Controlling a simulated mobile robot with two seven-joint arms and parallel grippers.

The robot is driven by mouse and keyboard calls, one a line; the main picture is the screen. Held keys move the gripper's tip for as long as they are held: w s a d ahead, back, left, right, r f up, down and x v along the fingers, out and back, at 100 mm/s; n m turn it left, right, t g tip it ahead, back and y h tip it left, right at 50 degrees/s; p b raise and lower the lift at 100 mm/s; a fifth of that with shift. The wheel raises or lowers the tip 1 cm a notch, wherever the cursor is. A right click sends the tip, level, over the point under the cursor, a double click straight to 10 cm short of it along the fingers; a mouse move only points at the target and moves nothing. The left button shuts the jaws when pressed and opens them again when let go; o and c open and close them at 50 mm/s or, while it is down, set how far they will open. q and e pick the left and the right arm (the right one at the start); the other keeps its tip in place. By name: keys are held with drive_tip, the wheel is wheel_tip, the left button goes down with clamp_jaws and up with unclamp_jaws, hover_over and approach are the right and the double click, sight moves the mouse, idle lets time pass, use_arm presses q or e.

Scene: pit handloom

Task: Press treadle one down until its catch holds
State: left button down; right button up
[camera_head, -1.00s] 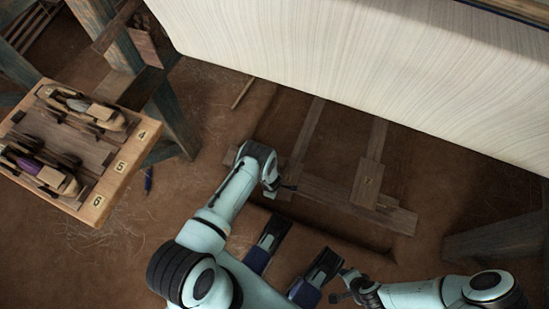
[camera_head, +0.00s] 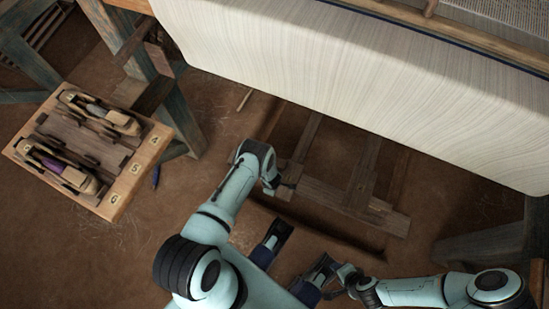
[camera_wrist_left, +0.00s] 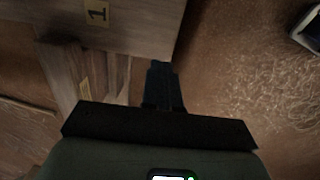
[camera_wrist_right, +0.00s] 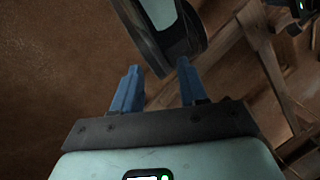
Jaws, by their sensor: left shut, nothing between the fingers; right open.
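Treadle one is a wooden bar with a yellow tag "1"; its tagged board (camera_wrist_left: 135,25) fills the top of the left wrist view. In the head view I take it to be the left bar (camera_head: 306,138) in the pit. My left gripper (camera_head: 289,185) is shut and empty at its near end. In the left wrist view the gripper's dark fingers (camera_wrist_left: 162,80) are at the board's near edge; I cannot tell whether they touch it. The catch cannot be made out. My right gripper (camera_wrist_right: 160,85) is open and empty, low at the front right in the head view (camera_head: 335,277).
A second treadle (camera_head: 364,175) lies to the right, with a cross board (camera_head: 340,203) across the pit. White cloth (camera_head: 350,80) hangs over the back. A tray of shuttles (camera_head: 120,165) stands at left. A loom post (camera_head: 490,245) is at right.

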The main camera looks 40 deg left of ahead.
use_arm(q)
wheel_tip(320, 180, up, 8)
drive_tip(key=p, duration=0.3)
drive_tip(key=shift+s+d, duration=0.15)
drive_tip(key=shift+s, duration=0.3)
use_arm(e)
drive_tip(key=s+a+r+g, duration=0.1)
drive_tip(key=s+a+r, duration=0.1)
drive_tip(key=s+r, duration=0.2)
drive_tip(key=shift+s+r+g+y, duration=0.25)
drive_tip(key=shift+r+g+y, duration=0.05)
drive_tip(key=shift+r, duration=0.05)
use_arm(q)
drive_tip(key=shift+r, duration=0.1)
drive_tip(key=s+d+r+m+g+h, duration=0.1)
drive_tip(key=s+d+r+m+h, duration=0.1)
drive_tip(key=s+d+r+m, duration=0.55)
drive_tip(key=s+d+r+m+g+h, duration=0.15)
drive_tip(key=s+d+r+m, duration=0.35)
drive_tip(key=s+r+m, duration=0.55)
wheel_tip(320, 180, up, 12)
drive_tip(key=n+p, duration=0.1)
drive_tip(key=p, duration=1.1)
drive_tip(key=shift+d+r, duration=0.15)
drive_tip(key=shift+d, duration=0.05)
use_arm(e)
wheel_tip(320, 180, up, 12)
drive_tip(key=w, duration=0.1)
drive_tip(key=shift+f, duration=0.25)
